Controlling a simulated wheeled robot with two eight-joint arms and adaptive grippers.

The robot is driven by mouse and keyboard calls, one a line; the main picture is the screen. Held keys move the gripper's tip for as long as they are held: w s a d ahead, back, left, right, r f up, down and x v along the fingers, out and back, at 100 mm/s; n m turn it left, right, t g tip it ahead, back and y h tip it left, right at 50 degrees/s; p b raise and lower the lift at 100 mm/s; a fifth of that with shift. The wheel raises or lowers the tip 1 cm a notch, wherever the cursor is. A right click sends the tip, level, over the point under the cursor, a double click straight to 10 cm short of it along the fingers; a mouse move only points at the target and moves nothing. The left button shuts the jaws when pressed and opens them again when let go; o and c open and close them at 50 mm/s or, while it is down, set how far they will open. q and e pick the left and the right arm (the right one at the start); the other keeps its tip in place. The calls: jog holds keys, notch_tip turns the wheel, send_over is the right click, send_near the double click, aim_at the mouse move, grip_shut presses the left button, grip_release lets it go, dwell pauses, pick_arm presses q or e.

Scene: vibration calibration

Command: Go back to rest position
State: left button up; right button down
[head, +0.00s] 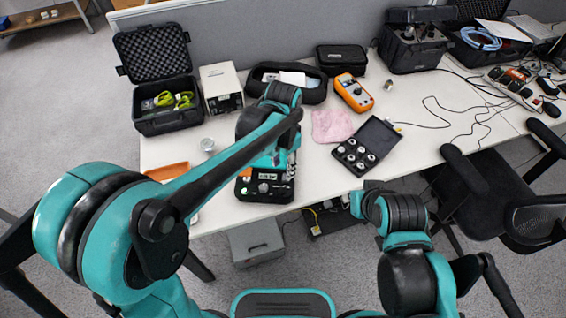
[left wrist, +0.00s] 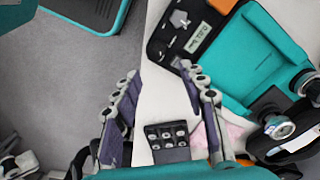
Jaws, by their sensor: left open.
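My left arm reaches from the left over the white table (head: 225,216) in the head view. Its wrist end is above a black instrument case with a small display (head: 265,188), and the fingers are hard to make out there. In the left wrist view my left gripper (left wrist: 158,78) is open, with nothing between its two grey fingers. The instrument case also shows there (left wrist: 168,45), beyond the fingertips. My right arm is bent at the lower right of the head view, in front of the table. I cannot make out its gripper.
An open black case of round parts (head: 363,146), a pink cloth (head: 331,126) and an orange meter (head: 353,92) lie right of my left wrist. A foam-lined case (head: 153,52) stands at the back left. A black chair (head: 475,190) is at the right.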

pick_arm(q)
jog(key=shift+r, duration=0.5)
jog(key=s+a+r+n+t, duration=0.2)
jog(key=s+a+n, duration=0.3)
jog(key=a, duration=0.4)
jog(key=s+a+r+n+t, duration=0.2)
jog(key=s+a+n+t, duration=0.3)
jog(key=s+a, duration=0.2)
jog(key=shift+s+a, duration=0.25)
jog(key=shift+a, duration=0.65)
dwell(1.0)
